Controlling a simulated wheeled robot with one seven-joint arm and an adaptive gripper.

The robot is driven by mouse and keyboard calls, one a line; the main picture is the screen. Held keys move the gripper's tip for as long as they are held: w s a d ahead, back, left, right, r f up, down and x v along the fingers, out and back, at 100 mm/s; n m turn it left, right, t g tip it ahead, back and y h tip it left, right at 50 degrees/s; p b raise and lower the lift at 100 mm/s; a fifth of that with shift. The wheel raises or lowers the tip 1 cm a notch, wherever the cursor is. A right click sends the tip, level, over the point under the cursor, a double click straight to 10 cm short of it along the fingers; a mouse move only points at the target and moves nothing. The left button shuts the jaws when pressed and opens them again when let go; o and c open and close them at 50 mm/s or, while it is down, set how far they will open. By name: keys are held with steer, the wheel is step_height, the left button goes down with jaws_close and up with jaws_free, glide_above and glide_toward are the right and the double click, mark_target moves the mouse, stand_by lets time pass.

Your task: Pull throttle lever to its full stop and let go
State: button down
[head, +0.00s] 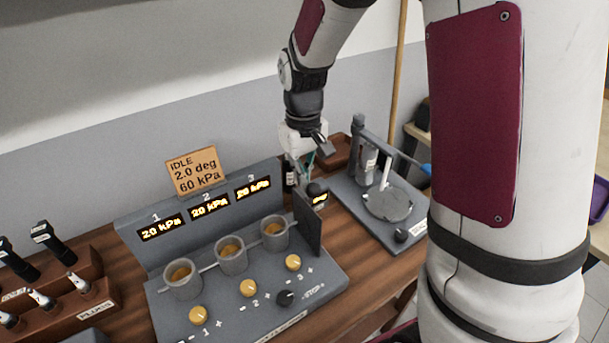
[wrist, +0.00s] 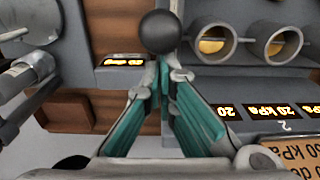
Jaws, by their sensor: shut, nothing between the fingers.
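The throttle bench is a grey console (head: 225,310) with three cups and lit displays reading 20 kPa. What looks like the throttle lever's dark ball knob (head: 316,187) is at its right end, above a dark upright plate (head: 308,222). In the wrist view the knob (wrist: 160,32) lies just past my fingertips. My gripper (head: 307,164) points down over this end. In the wrist view its teal-padded fingers (wrist: 160,80) converge at the tips, shut and empty. I cannot tell whether the tips touch the knob. The lever's shaft is largely hidden.
A tan card (head: 195,172) reading IDLE, 2.0 deg, 60 kPa stands behind the console. A grey stand with a round plate (head: 388,204) is close on the right. Wooden racks with dark-handled tools (head: 52,243) stand at the left.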

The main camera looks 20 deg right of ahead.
steer(key=shift+w+a, duration=0.2)
steer(key=shift+w, duration=0.6)
steer(key=shift+r, duration=0.1)
step_height(320, 180, up, 7)
steer(key=p, duration=0.2)
stand_by(0.4)
